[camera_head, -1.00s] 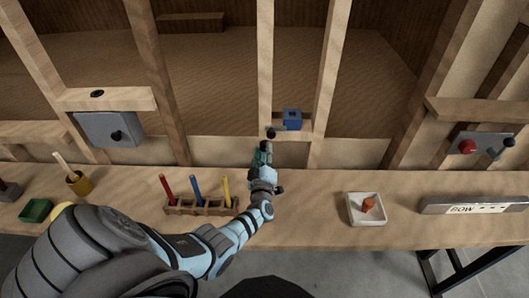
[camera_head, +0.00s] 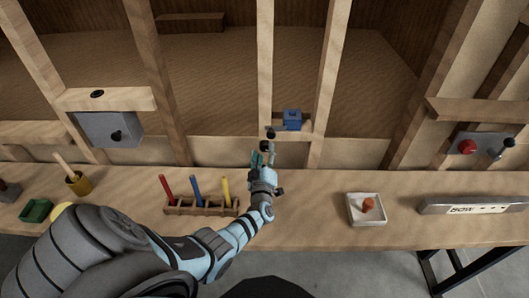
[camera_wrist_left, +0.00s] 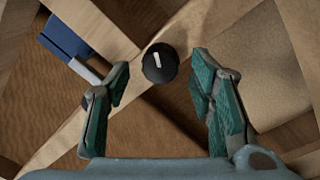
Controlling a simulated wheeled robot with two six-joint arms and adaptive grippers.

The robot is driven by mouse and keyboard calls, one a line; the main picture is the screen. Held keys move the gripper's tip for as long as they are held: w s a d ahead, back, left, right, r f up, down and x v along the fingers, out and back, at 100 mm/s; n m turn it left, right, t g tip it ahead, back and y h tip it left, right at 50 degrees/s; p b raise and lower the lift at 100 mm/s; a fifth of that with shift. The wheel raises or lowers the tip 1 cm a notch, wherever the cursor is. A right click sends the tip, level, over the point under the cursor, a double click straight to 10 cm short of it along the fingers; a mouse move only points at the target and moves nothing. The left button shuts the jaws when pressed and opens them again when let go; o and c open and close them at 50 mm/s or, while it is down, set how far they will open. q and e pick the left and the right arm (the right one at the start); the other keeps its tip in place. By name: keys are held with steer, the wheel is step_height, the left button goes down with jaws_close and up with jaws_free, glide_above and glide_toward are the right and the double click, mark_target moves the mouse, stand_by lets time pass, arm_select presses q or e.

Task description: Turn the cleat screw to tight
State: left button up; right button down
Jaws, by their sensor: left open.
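The cleat screw appears to be the round black knob with a white mark in the left wrist view (camera_wrist_left: 160,62), on a wooden post; it shows small in the head view (camera_head: 270,133). My left gripper (camera_head: 263,155) is just below it in the head view. In the left wrist view the left gripper (camera_wrist_left: 161,75) is open, with one green-padded finger to each side of the knob's line. The knob lies between and beyond the fingertips, with visible gaps. Nothing is held. My right gripper is not in view.
A blue block (camera_head: 292,119) is mounted close to the right of the knob. On the bench are a rack (camera_head: 201,210) with coloured sticks, a white tray (camera_head: 366,222) with an orange piece, and a grey labelled bar (camera_head: 432,206).

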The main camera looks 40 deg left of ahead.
arm_select(q)
steer(key=v, duration=1.1)
steer(key=shift+s+d, duration=0.15)
steer(key=shift+f, duration=0.1)
